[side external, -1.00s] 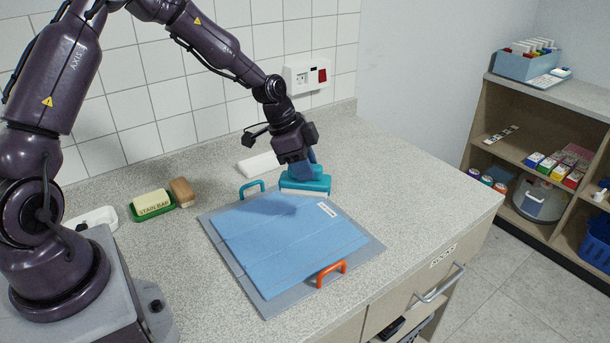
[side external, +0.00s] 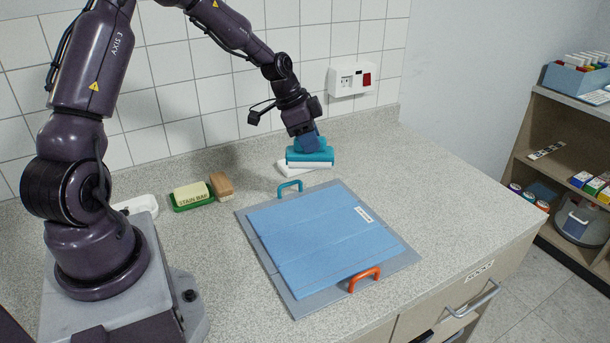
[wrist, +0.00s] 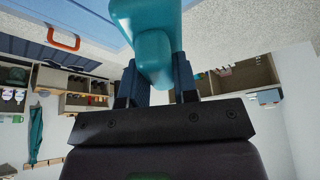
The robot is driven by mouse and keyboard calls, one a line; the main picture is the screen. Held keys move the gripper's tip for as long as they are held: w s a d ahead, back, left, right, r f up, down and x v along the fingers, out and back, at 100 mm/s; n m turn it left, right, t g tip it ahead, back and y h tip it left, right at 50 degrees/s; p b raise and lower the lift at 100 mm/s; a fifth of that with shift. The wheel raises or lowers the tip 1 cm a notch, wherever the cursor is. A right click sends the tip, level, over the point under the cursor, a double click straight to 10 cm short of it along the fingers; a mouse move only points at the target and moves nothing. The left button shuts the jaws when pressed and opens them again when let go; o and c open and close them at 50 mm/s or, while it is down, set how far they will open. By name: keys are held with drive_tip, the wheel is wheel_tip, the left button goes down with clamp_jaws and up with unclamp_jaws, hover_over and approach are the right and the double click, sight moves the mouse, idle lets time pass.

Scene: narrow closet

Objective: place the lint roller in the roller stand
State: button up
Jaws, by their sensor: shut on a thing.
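The lint roller is teal with a white roll along its underside (side external: 312,158). My gripper (side external: 306,141) is shut on it from above and holds it upright over the back of the counter. In the wrist view the teal lint roller (wrist: 152,45) sits between my two blue fingers (wrist: 160,82).
A blue folded cloth or pad (side external: 320,240) lies on a grey board with a teal handle (side external: 290,187) and an orange handle (side external: 364,279). A soap bar in a green dish (side external: 192,196) and a brown brush (side external: 221,186) stand left. The counter's right side is clear.

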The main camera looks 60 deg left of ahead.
drive_tip(key=s+a+r+n+y, duration=0.2)
drive_tip(key=s+a+n, duration=0.3)
drive_tip(key=a, duration=0.4)
drive_tip(key=shift+n+t, duration=0.3)
drive_tip(key=shift+n, duration=0.1)
drive_tip(key=shift+w+a+f, duration=1.3)
drive_tip(key=shift+w+f, duration=0.65)
drive_tip(key=shift+f, duration=0.2)
drive_tip(key=shift+w+a+f, duration=1.3)
drive_tip(key=shift+w+f, duration=0.6)
drive_tip(key=shift+f, duration=0.25)
drive_tip(key=shift+w+a+f, duration=1.3)
drive_tip(key=shift+w+f, duration=0.65)
drive_tip(key=shift+f, duration=0.2)
drive_tip(key=shift+f, duration=0.15)
drive_tip(key=o, duration=0.8)
drive_tip(key=shift+o, duration=0.2)
